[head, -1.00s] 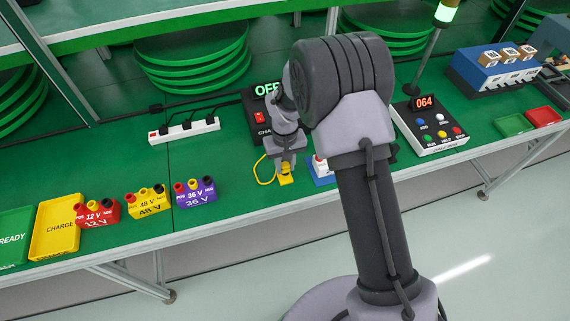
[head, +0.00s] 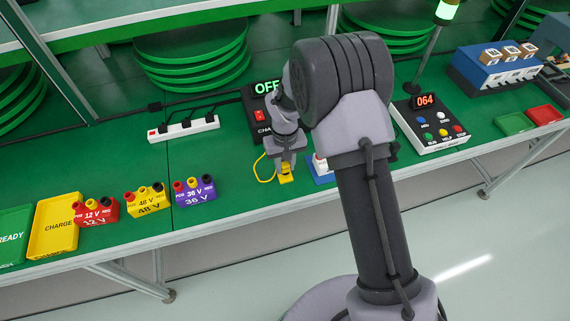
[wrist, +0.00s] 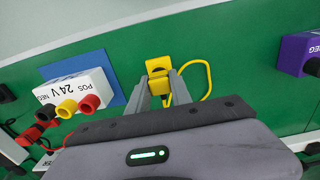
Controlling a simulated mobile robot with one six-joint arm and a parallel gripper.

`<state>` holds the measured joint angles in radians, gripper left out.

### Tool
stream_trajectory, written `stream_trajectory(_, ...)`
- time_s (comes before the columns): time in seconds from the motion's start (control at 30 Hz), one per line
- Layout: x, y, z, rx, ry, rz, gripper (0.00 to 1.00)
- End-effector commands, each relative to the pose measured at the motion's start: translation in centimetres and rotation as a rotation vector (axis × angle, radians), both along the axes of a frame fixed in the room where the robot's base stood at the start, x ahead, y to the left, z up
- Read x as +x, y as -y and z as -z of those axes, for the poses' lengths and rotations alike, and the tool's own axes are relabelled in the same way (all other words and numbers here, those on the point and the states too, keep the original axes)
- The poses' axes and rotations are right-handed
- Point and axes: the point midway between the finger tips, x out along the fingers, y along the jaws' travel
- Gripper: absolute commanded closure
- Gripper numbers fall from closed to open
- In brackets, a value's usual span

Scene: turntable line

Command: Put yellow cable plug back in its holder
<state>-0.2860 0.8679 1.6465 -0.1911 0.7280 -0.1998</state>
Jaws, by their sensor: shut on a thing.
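My gripper (head: 286,166) points down over the bench in front of the charger with the OFF display. In the wrist view my gripper (wrist: 161,94) is shut on the yellow cable plug (wrist: 159,87), which sits between its two fingers. A yellow block (wrist: 158,64) with a dark part shows at the fingertips, and it also shows below my gripper in the head view (head: 285,179). I cannot tell where plug ends and block begins, nor whether the plug is seated. The yellow cable (wrist: 208,82) loops on the bench beside the fingers.
A white 24 V block (wrist: 72,90) on a blue mat (wrist: 92,66) stands close beside my gripper. The charger (head: 258,118) stands behind. A purple 36 V block (head: 194,193) is to the left.

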Motion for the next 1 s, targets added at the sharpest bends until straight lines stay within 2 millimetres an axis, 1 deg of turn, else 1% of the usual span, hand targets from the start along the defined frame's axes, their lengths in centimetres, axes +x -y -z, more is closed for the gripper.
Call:
stream_trajectory(0.27,0.0,0.0,0.0,0.0,0.0,0.0,1.0)
stream_trajectory(0.3,0.0,0.0,0.0,0.0,0.0,0.0,0.73)
stream_trajectory(0.37,0.0,0.0,0.0,0.0,0.0,0.0,0.61)
stream_trajectory(0.4,0.0,0.0,0.0,0.0,0.0,0.0,0.53)
stream_trajectory(0.43,0.0,0.0,0.0,0.0,0.0,0.0,0.49)
stream_trajectory(0.77,0.0,0.0,0.0,0.0,0.0,0.0,0.49)
stream_trajectory(1.0,0.0,0.0,-1.2,0.0,0.0,0.0,0.49)
